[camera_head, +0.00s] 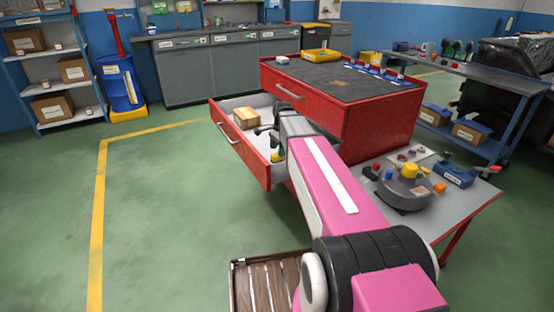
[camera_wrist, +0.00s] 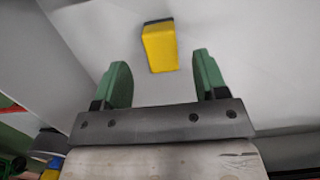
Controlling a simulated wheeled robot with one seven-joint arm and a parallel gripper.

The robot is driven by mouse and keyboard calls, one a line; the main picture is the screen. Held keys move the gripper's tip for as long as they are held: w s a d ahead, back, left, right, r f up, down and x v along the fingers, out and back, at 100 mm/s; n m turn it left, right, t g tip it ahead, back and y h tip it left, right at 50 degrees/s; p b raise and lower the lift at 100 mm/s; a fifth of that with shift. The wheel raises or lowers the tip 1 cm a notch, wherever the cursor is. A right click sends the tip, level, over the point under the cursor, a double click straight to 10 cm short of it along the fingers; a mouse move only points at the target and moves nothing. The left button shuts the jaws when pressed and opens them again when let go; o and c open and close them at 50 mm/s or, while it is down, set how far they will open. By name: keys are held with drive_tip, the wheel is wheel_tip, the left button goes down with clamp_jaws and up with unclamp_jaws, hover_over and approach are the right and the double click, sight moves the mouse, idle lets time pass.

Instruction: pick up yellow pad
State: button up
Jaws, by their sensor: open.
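A yellow pad (camera_wrist: 160,47) with a dark far edge lies on a pale grey surface in the wrist view, just beyond the gap between my fingertips. My gripper (camera_wrist: 160,72) is open, with its two green fingers apart and nothing between them. In the head view my arm reaches over the open drawer (camera_head: 232,148) of the red cabinet, and it partly hides the drawer's inside. A tan block (camera_head: 244,116) lies toward the drawer's far left. A small yellow thing (camera_head: 277,157) shows near the drawer's right side. I cannot tell which of these is the pad.
The red cabinet's dark top (camera_head: 345,80) carries a yellow tray (camera_head: 321,56) and several small items. A grey side table (camera_head: 460,205) with a round grey device (camera_head: 404,190) stands right of my arm. A slatted wooden crate (camera_head: 262,285) is below. The green floor at left is clear.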

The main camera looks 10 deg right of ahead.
drive_tip(key=f, duration=0.4)
drive_tip(key=shift+a, duration=0.25)
drive_tip(key=c, duration=1)
drive_tip(key=shift+r, duration=0.1)
wheel_tip(320, 180, up, 10)
